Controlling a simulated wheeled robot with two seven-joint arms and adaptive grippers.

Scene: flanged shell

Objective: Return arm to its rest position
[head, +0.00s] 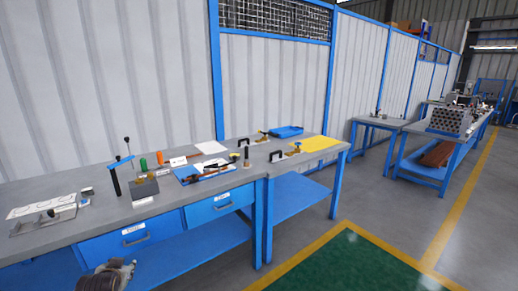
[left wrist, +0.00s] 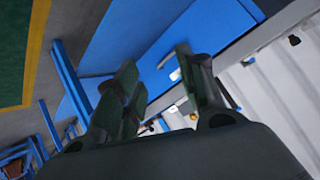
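My left gripper (head: 107,275) shows at the bottom left of the head view, in front of the workbench and below the level of its top. In the left wrist view its dark fingers (left wrist: 158,72) stand apart with a clear gap and nothing between them, so it is open and empty. The blue drawer front and bench frame lie beyond the fingers there. My right gripper is in neither view. I cannot make out a flanged shell with certainty.
The grey workbench (head: 100,224) has blue drawers (head: 134,240) below. On top are a blue tray (head: 205,176), a dark block (head: 145,188), a white plate (head: 42,206) and a yellow sheet (head: 314,144). Floor at the right is open, with a green mat (head: 350,265).

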